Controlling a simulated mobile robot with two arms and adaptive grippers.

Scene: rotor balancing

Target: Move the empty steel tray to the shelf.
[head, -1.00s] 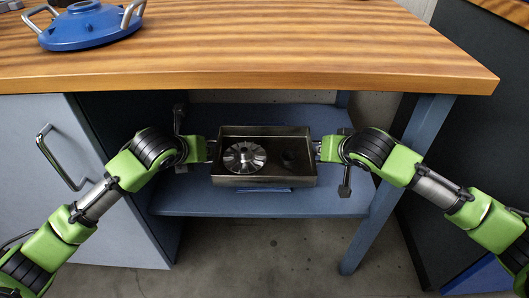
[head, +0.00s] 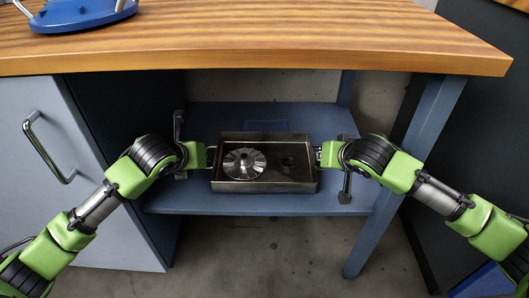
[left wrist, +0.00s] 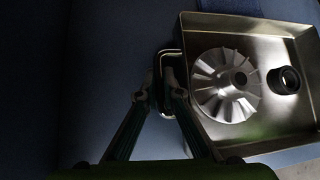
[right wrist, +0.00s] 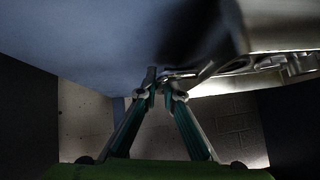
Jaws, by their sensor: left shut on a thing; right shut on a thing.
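The steel tray (head: 262,187) is held level between my grippers in the head view, in the space under the tabletop. It is not empty: a silver finned rotor (head: 242,163) and a small dark ring (head: 289,162) lie in it, and both also show in the left wrist view (left wrist: 226,85) (left wrist: 285,79). My left gripper (head: 208,154) is shut on the tray's left wire handle (left wrist: 160,65). My right gripper (head: 319,154) is shut on the right handle (right wrist: 178,75). The blue shelf (head: 220,203) is below the tray; whether they touch is unclear.
A grey cabinet (head: 30,190) stands at left and a blue table leg (head: 400,180) at right. A blue pad (head: 265,126) shows behind the tray.

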